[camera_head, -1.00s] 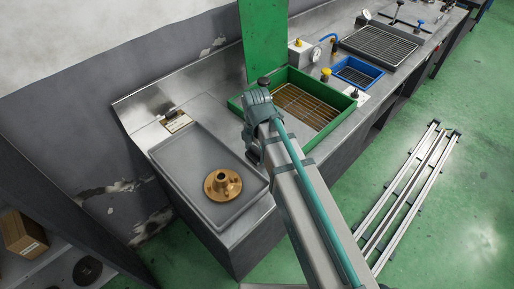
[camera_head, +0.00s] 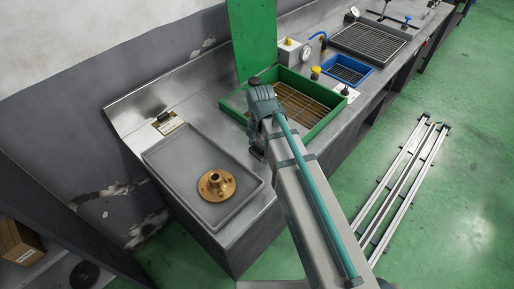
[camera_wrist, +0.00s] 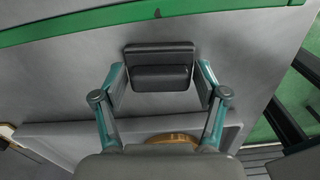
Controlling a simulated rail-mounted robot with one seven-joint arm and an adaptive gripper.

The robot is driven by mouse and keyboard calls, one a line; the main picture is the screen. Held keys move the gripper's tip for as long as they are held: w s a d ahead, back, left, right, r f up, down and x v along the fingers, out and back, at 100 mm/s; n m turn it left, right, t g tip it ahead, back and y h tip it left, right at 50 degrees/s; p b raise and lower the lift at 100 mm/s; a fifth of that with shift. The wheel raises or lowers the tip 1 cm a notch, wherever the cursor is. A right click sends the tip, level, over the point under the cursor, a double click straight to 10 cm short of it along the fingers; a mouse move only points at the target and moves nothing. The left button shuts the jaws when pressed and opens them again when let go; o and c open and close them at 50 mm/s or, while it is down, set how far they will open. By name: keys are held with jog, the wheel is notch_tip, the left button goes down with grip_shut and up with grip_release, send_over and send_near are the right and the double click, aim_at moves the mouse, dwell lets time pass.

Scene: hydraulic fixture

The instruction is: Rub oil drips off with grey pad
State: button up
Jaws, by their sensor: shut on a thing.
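My gripper (camera_wrist: 160,80) is shut on a dark grey block-shaped pad (camera_wrist: 162,66), with one teal finger at each side of it in the wrist view. The pad is over the bare steel bench between the green-rimmed tray and the grey tray. In the head view my arm largely hides the gripper and pad. A brass flange (camera_head: 216,185) sits in the shallow grey tray (camera_head: 172,157); its edge shows low in the wrist view (camera_wrist: 172,138). I cannot make out oil drips clearly in either view.
A green tray (camera_head: 322,124) with a grate and brownish bottom stands behind my arm, with an upright green panel (camera_head: 256,38). A small label plate (camera_head: 171,123) lies behind the grey tray. A blue tray (camera_head: 348,70) and gauges stand farther right.

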aim_at(256, 162)
jog(key=shift+s+d+p, duration=0.3)
jog(key=shift+s+d, duration=0.35)
jog(key=shift+d, duration=0.1)
jog(key=shift+s+a+r+p, duration=0.15)
jog(key=shift+s+a+p, duration=0.3)
jog(key=shift+s+a, duration=1)
jog(key=shift+r+p, duration=2.3)
jog(key=shift+r, duration=0.7)
notch_tip(256, 162, up, 3)
jog(key=p, duration=0.2)
jog(key=shift+p, duration=0.3)
